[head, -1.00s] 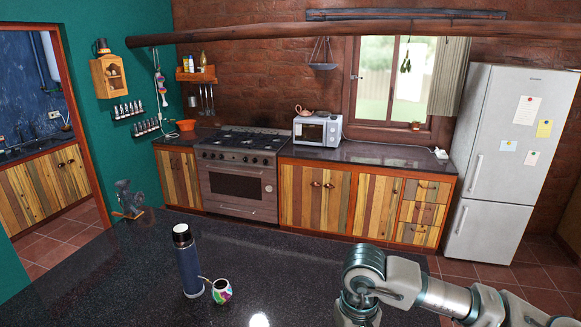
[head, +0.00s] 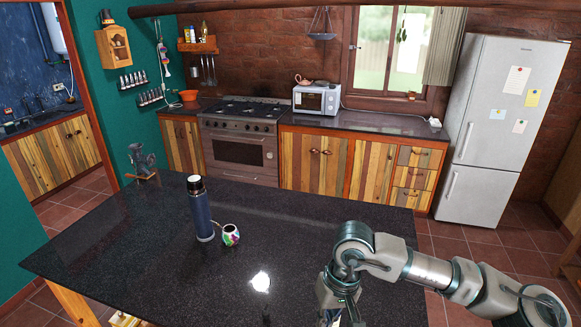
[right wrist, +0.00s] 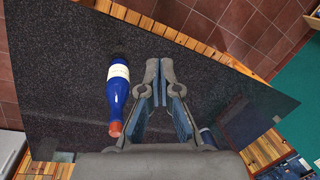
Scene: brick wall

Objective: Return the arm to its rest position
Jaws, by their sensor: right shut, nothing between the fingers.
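My right arm comes in from the right of the head view over the dark counter (head: 150,260). Its gripper is cut off by the bottom edge there. In the right wrist view my right gripper (right wrist: 159,66) is shut and empty, with its fingers together above the dark counter. A blue bottle with a white label and red cap (right wrist: 118,98) lies in view to the left of the fingers, apart from them. My left gripper is not in view.
A blue flask (head: 202,212) and a patterned mate cup (head: 230,236) stand on the counter, left of my arm. A small grey figure (head: 142,160) is at the far left corner. The counter between cup and arm is clear. A stove (head: 240,155) and fridge (head: 500,130) stand behind.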

